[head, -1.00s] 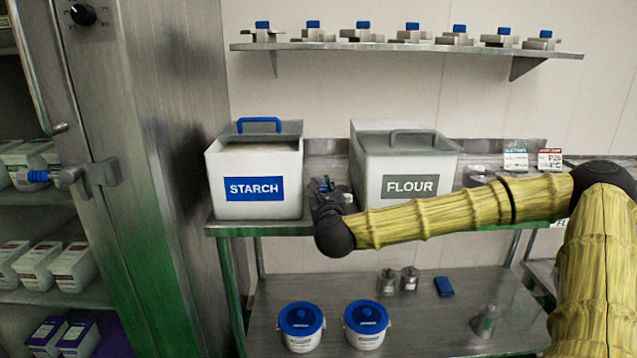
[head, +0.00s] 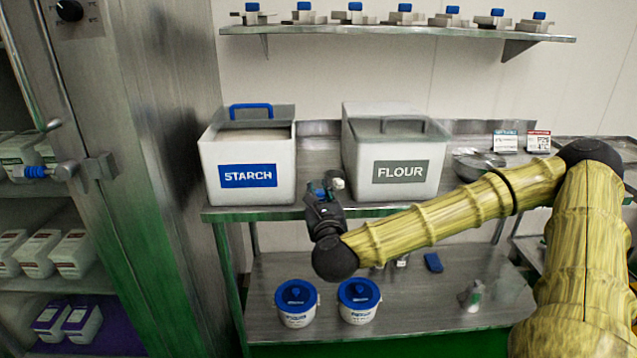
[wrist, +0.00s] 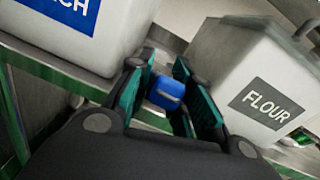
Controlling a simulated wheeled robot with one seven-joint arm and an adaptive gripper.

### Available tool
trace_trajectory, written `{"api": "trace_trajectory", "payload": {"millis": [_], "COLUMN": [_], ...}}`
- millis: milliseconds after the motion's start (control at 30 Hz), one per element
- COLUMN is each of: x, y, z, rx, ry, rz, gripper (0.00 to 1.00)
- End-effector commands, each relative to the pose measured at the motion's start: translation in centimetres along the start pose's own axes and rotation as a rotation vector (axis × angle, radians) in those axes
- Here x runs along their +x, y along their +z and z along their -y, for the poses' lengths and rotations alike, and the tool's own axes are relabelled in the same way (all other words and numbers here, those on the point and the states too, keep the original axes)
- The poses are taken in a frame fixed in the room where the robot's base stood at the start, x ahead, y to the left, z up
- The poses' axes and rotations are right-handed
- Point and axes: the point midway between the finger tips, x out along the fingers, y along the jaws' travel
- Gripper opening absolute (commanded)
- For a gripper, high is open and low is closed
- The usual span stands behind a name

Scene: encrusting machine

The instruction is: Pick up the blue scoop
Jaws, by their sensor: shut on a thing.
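My gripper (head: 324,194) is shut on a blue thing, which I take to be the blue scoop (wrist: 166,93). In the wrist view its small blue block shows between the two dark green-sided fingers. The rest of the scoop is hidden by the fingers. My gripper is in front of the gap between the starch bin (head: 246,177) and the flour bin (head: 399,174), at the front edge of the steel table.
The starch bin has a blue handle, the flour bin a grey one. A metal bowl (head: 480,163) stands right of the flour. Two blue-lidded tubs (head: 297,303) (head: 358,301) stand on the lower shelf. A wall shelf (head: 400,31) holds several blue-topped parts. A steel cabinet (head: 150,150) stands left.

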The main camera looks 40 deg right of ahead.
Motion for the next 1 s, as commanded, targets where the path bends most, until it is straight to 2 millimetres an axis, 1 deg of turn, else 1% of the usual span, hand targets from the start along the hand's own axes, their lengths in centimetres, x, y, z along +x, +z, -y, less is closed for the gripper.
{"api": "trace_trajectory", "payload": {"millis": [33,967,1000], "x": [-0.1,-2.5,-2.9], "y": [0.7,0.4,0.0], "z": [0.1,0.2,0.1], "rx": [-0.002,0.006,0.007], "ry": [0.0,0.014,0.016], "rz": [0.0,0.005,0.005], "gripper": [0.0,0.0,0.0]}}
